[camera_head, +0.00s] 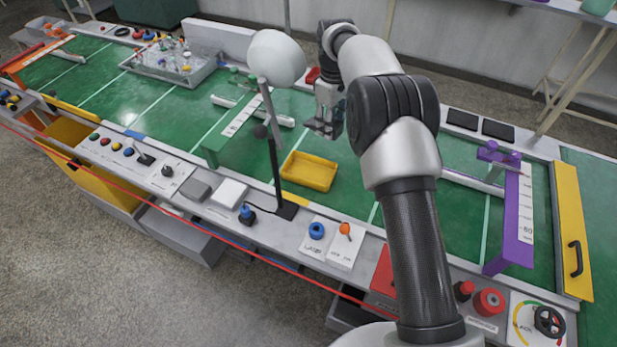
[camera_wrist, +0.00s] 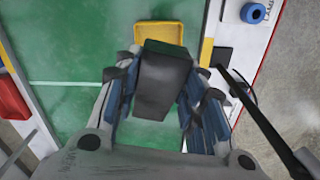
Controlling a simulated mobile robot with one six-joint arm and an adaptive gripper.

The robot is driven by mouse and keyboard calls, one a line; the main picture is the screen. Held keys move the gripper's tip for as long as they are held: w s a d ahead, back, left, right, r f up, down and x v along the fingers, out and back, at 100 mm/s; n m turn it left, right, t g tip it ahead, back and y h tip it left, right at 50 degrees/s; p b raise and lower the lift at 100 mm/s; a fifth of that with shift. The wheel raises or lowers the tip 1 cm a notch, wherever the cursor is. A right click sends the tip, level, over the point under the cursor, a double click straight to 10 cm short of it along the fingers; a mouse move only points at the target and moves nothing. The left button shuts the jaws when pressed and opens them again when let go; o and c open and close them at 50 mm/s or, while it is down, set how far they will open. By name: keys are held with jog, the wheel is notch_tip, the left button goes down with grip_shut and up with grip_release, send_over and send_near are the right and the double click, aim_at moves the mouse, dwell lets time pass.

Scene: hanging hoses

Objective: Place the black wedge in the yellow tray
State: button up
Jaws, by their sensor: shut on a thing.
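The black wedge (camera_wrist: 162,85) is between the fingers of my gripper (camera_wrist: 160,100) in the wrist view, and the fingers are shut on it. In the head view my gripper (camera_head: 325,128) is above the green table, up and to the right of the yellow tray. The wedge is hard to make out there. The yellow tray (camera_head: 309,171) lies on the green table near its front strip and looks empty. In the wrist view the tray (camera_wrist: 160,28) shows beyond the wedge, which hides part of its near side.
A lamp with a white round shade (camera_head: 276,58) and dark post stands just left of the tray. A green bracket (camera_head: 232,131) is further left and a purple bracket (camera_head: 517,215) is at the right. A red bin (camera_wrist: 12,103) shows at the wrist view's left.

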aim_at(315, 176)
jog(key=a+f+n, duration=0.1)
jog(key=w+a+f+n, duration=0.1)
jog(key=a, duration=0.1)
jog(key=shift+w+a+n+b, duration=0.2)
jog(key=shift+a+n+b, duration=0.1)
jog(key=shift+a+f, duration=0.1)
jog(key=shift+f, duration=0.3)
notch_tip(315, 176, down, 19)
jog(key=b, duration=0.6)
jog(key=shift+f+b, duration=0.1)
jog(key=shift+b, duration=0.25)
jog(key=shift+f, duration=0.2)
jog(key=o, duration=0.8)
